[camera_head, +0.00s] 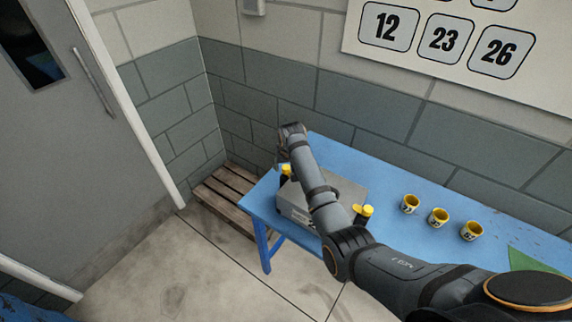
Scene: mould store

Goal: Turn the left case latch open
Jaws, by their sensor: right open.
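A grey case (348,190) sits on the left end of the blue table (393,168), partly covered by my right arm. Its left latch (285,169) shows as a small yellow part at the case's left side, mostly hidden by my wrist. The right latch (365,212), also yellow, stands at the case's front right. My right gripper (289,157) is over the left side of the case, close to the left latch. It is open, but its fingers are largely hidden, and I cannot tell whether they touch the latch. My left gripper is out of view.
Several yellow cups with black numbers (438,216) stand in a row to the right of the case. A green sheet (535,262) lies at the table's right. A wooden slatted pallet (225,194) is left of the table. A block wall is behind.

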